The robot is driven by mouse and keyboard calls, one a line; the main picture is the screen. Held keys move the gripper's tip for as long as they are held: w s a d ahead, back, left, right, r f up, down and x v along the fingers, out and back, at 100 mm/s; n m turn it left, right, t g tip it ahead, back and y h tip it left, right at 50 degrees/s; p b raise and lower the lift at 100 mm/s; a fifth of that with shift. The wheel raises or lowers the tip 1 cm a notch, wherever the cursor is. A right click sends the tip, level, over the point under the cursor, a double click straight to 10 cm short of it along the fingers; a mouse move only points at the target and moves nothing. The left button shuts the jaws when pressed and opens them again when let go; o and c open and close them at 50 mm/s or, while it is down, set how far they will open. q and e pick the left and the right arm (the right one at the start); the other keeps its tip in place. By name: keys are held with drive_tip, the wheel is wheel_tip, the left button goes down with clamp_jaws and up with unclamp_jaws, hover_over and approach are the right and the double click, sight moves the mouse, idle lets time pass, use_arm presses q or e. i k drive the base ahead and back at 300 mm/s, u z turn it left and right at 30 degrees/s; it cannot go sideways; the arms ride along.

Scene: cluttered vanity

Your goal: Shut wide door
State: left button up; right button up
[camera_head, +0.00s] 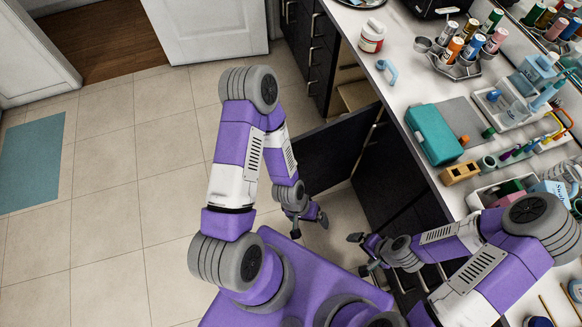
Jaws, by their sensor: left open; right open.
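The wide door (325,157) is a dark panel on the vanity's front, standing open and jutting out to the left into the room. A pale wooden cabinet interior (357,95) shows behind it. My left gripper (310,229) is open and empty, pointing down on the near side of the door, close to its lower part. My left arm hides the door's outer left end. My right gripper (358,253) is open and empty, lower right of the left one, near the vanity's dark front. I cannot tell whether either gripper touches anything.
The white countertop (400,100) holds a teal box (434,134), a white jar with a red label (372,36), a blue handle-shaped item (387,72) and several bottles. Dark drawers (308,45) line the vanity beyond the opening.

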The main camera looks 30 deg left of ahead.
sight(326, 155)
drive_tip(key=u, duration=0.55)
drive_tip(key=k, duration=0.9)
drive_tip(key=z, duration=0.35)
drive_tip(key=i, duration=0.5)
drive_tip(key=z, duration=0.3)
